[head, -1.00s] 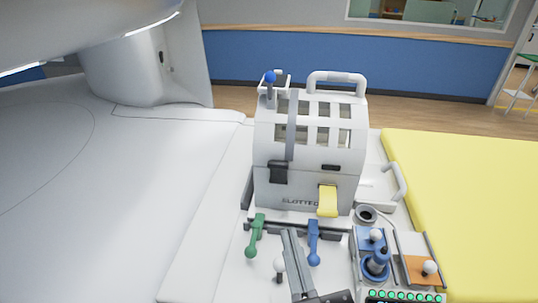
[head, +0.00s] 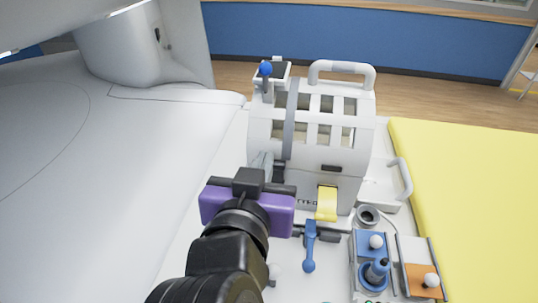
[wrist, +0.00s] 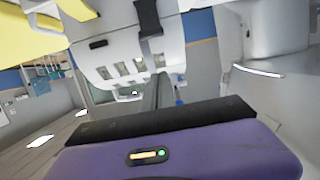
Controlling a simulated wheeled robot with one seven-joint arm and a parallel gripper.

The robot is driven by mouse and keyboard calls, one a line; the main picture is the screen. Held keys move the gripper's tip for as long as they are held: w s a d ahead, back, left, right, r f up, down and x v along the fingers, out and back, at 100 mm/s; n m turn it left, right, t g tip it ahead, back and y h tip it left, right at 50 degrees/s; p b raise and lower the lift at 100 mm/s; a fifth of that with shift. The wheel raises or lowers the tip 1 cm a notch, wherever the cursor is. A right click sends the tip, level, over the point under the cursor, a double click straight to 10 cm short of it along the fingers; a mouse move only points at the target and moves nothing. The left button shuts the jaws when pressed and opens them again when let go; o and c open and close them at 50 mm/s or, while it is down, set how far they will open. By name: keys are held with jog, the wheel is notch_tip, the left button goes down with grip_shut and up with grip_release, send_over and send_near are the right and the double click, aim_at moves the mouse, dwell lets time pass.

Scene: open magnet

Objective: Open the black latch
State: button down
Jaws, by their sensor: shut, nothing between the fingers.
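The black latch (head: 279,172) is on the front of the white slotted box (head: 345,145), below the grey strap (head: 289,125). My gripper's purple body hides part of the front around it. In the wrist view the black latch (wrist: 148,18) shows at the top, against the white box (wrist: 115,45). My gripper (head: 262,162) is shut and empty. Its grey fingers are just left of the latch in the head view; whether they touch it I cannot tell. The fingertips are not clear in the wrist view.
A yellow latch (head: 327,203) is right of the black one. A blue lever (head: 310,248), a joystick (head: 376,272) and white-knobbed blocks stand in front. A blue-knobbed lever (head: 266,70) is on top at left. A yellow pad (head: 465,185) lies right.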

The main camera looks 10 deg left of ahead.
aim_at(277, 132)
jog(key=shift+w+d+f, duration=0.1)
jog(key=shift+w, duration=0.05)
jog(key=p+x, duration=0.1)
jog(key=x, duration=0.8)
jog(key=shift+w+p, duration=0.35)
jog(key=shift+w, duration=0.05)
jog(key=s+f, duration=0.2)
jog(key=f, duration=0.1)
jog(key=shift+p, duration=0.3)
jog(key=shift+s+f, duration=0.15)
jog(key=shift+f, duration=0.15)
jog(key=shift+f+b, duration=0.1)
jog(key=shift+b, duration=0.2)
jog(key=shift+s+b, duration=0.25)
jog(key=shift+b, duration=0.45)
jog(key=shift+f+t+b, duration=0.1)
jog(key=shift+t+b, duration=0.2)
jog(key=shift+b, duration=0.05)
